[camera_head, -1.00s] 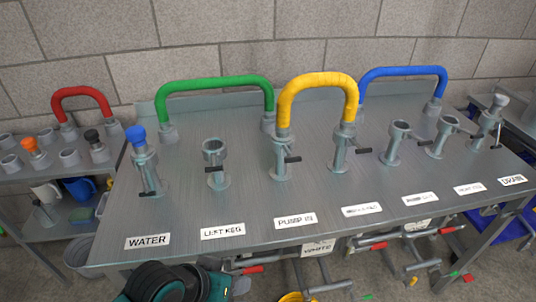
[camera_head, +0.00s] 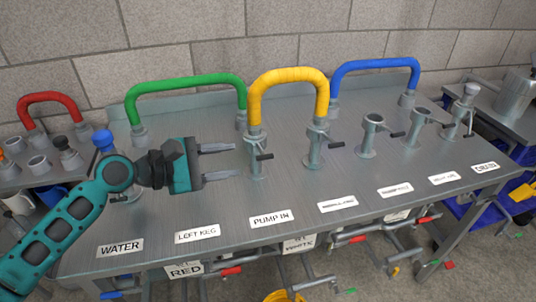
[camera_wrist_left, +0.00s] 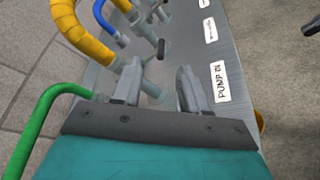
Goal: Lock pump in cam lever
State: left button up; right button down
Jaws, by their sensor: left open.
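The PUMP IN post (camera_head: 257,165) stands on the metal bench behind its PUMP IN label (camera_head: 270,219). One end of the yellow hose (camera_head: 290,75) sits on its top. Its cam lever (camera_head: 264,157) has a black grip and sticks out to the right. My left gripper (camera_head: 236,160) is open and empty, just left of this post, fingers pointing right. In the left wrist view the open fingers (camera_wrist_left: 160,90) have a grey post (camera_wrist_left: 153,88) and a yellow hose end (camera_wrist_left: 130,72) just beyond them. The LEFT KEG post is hidden behind my gripper.
A green hose (camera_head: 185,82) arches behind my gripper. The yellow hose's other end meets the neighbouring post (camera_head: 314,150), which has its own black lever. A blue hose (camera_head: 375,65) is farther right. A blue-capped post (camera_head: 103,140) stands behind my arm.

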aim_at(264, 156)
pick_arm(q)
jog(key=b+x, duration=0.1)
jog(key=x, duration=1)
jog(key=shift+c, duration=0.2)
grip_shut()
